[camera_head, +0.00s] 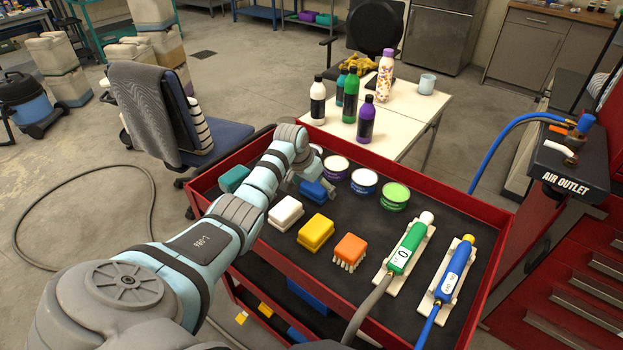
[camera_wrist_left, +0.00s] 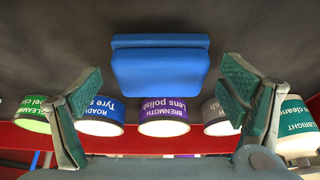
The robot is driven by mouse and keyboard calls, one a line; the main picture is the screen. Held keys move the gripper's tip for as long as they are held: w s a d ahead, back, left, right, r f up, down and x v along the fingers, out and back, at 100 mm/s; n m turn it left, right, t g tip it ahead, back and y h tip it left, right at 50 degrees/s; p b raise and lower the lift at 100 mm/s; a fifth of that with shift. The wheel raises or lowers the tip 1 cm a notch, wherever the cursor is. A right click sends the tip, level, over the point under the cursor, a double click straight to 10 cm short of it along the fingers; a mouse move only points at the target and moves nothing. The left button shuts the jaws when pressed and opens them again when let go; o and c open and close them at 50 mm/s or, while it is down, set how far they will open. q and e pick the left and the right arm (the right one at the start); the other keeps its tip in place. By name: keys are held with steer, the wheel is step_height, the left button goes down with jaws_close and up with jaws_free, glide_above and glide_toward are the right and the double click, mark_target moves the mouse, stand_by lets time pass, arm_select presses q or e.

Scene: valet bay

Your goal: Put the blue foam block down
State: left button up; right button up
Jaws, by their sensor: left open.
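The blue foam block (camera_head: 317,191) lies on the dark top of the red cart (camera_head: 459,212), partly hidden by my left gripper in the head view. In the left wrist view the blue foam block (camera_wrist_left: 160,70) shows whole, resting on the dark surface. My left gripper (camera_head: 311,173) is right at the block. In the left wrist view its fingers (camera_wrist_left: 165,88) are spread wide, one on each side of the block, with a visible gap on both sides. My right gripper is not in view.
A row of tins, including a green-lidded one (camera_head: 395,196), stands close behind the block. A white block (camera_head: 286,211), a yellow block (camera_head: 317,231) and an orange brush (camera_head: 350,250) sit nearer. A teal block (camera_head: 233,179) lies left. Green (camera_head: 408,247) and blue (camera_head: 455,270) tools rest right.

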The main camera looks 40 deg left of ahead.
arm_select(q)
steer(key=p+v, duration=0.3)
steer(key=v, duration=0.8)
steer(key=shift+r, duration=0.3)
steer(key=shift+s+f, duration=0.1)
